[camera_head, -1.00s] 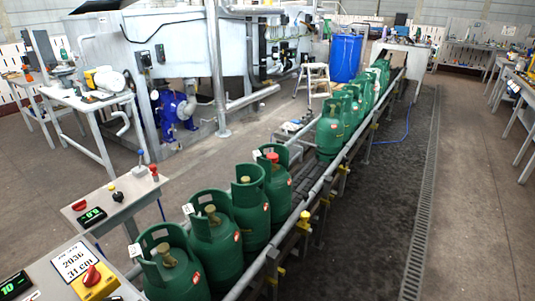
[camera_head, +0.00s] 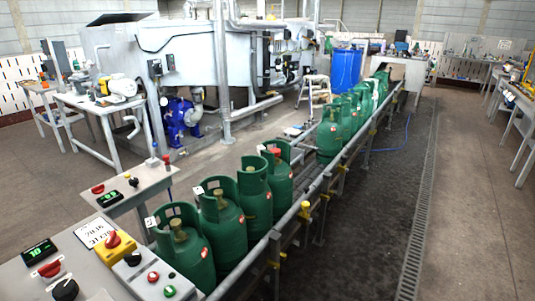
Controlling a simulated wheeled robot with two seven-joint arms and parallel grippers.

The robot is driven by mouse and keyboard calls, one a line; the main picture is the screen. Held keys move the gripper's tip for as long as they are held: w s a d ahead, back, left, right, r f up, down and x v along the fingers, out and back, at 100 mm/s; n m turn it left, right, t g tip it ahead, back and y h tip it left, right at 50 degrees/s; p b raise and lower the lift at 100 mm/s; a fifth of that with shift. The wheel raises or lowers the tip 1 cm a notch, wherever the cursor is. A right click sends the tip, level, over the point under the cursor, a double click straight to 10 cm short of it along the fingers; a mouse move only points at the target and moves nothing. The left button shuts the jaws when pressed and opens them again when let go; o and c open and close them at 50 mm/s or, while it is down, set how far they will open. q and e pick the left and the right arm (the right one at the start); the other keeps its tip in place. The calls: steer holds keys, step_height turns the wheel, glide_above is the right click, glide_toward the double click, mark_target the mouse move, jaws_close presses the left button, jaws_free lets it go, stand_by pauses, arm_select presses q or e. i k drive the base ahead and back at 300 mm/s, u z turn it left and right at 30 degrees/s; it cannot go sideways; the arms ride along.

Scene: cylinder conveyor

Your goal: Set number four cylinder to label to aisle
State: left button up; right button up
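Green gas cylinders stand upright in a row on the conveyor (camera_head: 313,190), running from the near left to the back right. The nearest cylinder (camera_head: 193,254) has a white tag on its collar. A second (camera_head: 226,229) stands right behind it, also with a white tag. A third (camera_head: 256,203) has a brass-coloured valve, and a fourth (camera_head: 280,184) has a red cap. After a gap, another cylinder (camera_head: 328,139) leads several more towards the back. Neither of my grippers shows.
A control panel (camera_head: 120,280) with a lit green display, knobs and red and green buttons stands at the near left. A smaller panel (camera_head: 128,190) stands behind it. A blue barrel (camera_head: 346,68) and a stepladder (camera_head: 313,88) are at the back.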

mark_target(280, 177)
steer(key=z, duration=0.75)
steer(key=i, duration=0.95)
steer(key=z, duration=0.65)
steer(key=i, duration=1.9)
steer(key=u, duration=1.25)
steer(key=i, duration=1)
steer(key=u, duration=0.7)
